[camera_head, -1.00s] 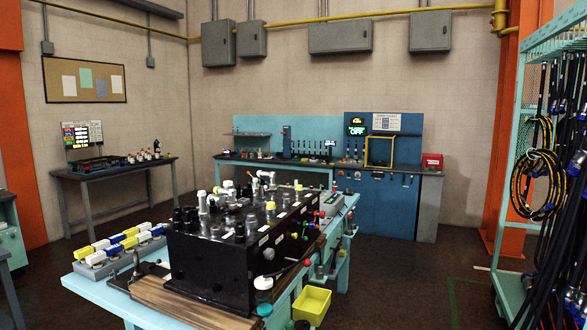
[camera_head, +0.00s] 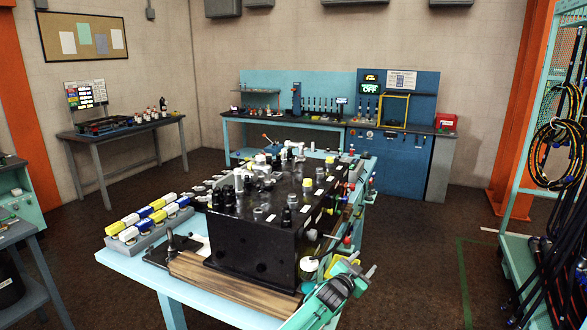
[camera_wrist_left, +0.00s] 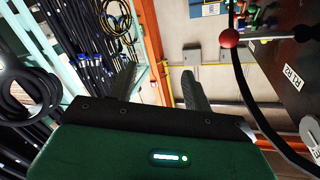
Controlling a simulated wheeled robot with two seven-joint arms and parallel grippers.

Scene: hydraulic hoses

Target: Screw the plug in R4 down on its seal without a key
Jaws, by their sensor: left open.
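The black manifold block (camera_head: 245,243) stands on the light-blue bench, its top crowded with dark, grey and white plugs and fittings (camera_head: 262,178). I cannot tell which port is R4 or see its plug clearly. In the wrist view the dark block face (camera_wrist_left: 291,75) at the right carries a label (camera_wrist_left: 292,77) that reads R1 R2. My left gripper (camera_head: 363,268) is at the front right of the block, low and apart from it. Its two dark fingers (camera_wrist_left: 158,85) are spread with nothing between them. My right gripper is not in view.
A hose rack (camera_head: 520,240) stands at the right. Dark floor (camera_head: 420,235) lies open between bench and rack.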

